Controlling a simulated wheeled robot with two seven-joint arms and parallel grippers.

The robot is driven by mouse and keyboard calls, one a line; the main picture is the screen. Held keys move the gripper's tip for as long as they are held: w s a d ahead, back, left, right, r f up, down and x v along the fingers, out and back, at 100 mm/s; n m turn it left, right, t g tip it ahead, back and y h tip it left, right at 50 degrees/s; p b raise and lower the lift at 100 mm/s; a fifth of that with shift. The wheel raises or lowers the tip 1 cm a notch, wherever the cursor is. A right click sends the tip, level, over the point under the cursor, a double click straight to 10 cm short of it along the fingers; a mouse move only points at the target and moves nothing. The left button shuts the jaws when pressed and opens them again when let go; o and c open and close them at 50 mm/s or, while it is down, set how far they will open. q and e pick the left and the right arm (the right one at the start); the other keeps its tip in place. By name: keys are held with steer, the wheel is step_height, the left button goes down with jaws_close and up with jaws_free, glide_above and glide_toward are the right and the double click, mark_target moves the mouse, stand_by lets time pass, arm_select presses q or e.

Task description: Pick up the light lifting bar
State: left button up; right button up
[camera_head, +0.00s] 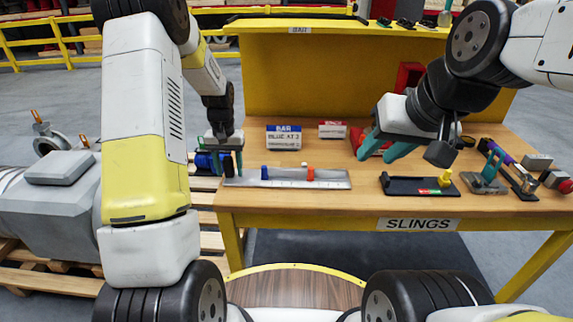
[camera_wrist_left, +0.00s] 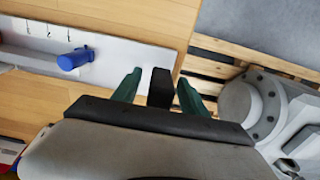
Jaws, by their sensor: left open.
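The light lifting bar looks to be the long pale grey bar (camera_head: 287,179) lying along the front left of the table, with a blue peg (camera_head: 264,173) and an orange peg (camera_head: 310,174) on it. It also shows in the left wrist view (camera_wrist_left: 110,58). My left gripper (camera_head: 222,160) is over the bar's left end, pointing down and open. In the left wrist view its two green fingers (camera_wrist_left: 160,86) stand either side of a black upright block at the bar's end. Contact cannot be told. My right gripper (camera_head: 383,150) is open and empty above the table.
A black tray (camera_head: 405,187) and several small tools lie on the right of the table. A grey valve actuator (camera_head: 50,195) rests on a pallet left of the table. The table's middle is mostly clear.

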arm_select(q)
jaws_close()
steer(key=shift+r, duration=0.1)
stand_by(1.2)
